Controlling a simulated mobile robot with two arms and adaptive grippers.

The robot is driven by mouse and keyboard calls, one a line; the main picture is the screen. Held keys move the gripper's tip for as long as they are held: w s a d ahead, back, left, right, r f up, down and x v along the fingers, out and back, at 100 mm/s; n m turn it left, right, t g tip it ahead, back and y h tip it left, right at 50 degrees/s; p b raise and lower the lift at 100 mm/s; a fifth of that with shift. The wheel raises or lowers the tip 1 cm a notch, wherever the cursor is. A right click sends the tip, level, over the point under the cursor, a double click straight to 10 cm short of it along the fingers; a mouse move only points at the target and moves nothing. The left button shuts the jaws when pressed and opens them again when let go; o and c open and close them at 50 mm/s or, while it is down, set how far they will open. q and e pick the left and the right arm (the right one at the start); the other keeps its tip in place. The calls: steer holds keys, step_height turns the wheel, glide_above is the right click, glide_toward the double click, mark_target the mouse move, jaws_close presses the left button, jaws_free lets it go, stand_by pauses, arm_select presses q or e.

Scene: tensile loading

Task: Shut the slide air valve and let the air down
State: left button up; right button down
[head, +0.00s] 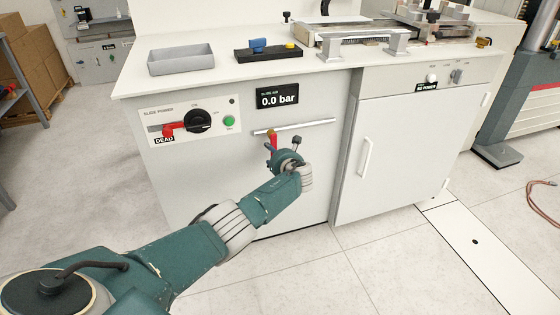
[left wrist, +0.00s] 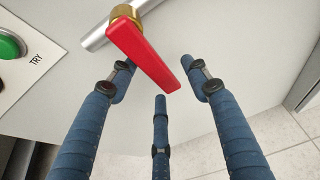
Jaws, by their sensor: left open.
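The slide air valve is on a thin pipe (head: 310,124) on the front of the white cabinet. Its red lever (head: 274,141) hangs down, crosswise to the pipe; the left wrist view shows the lever (left wrist: 142,50) below a brass fitting (left wrist: 122,15). The slide air display (head: 277,96) above reads 0.0 bar. My left gripper (head: 283,149) is at the lever. In the left wrist view its three fingers (left wrist: 158,75) are spread open around the lever's free end, with visible gaps; I cannot tell whether any finger touches it. My right gripper is out of view.
The slide power panel (head: 190,121) left of the valve has a black knob, a red tag marked DEAD and a green button (head: 229,121). A grey tray (head: 181,61) and a black block (head: 268,53) stand on top. A cabinet door handle (head: 366,157) is right of my gripper.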

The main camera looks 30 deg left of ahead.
arm_select(q)
steer(key=v, duration=1)
steer(key=shift+s+r, duration=0.2)
steer(key=shift+s, duration=0.05)
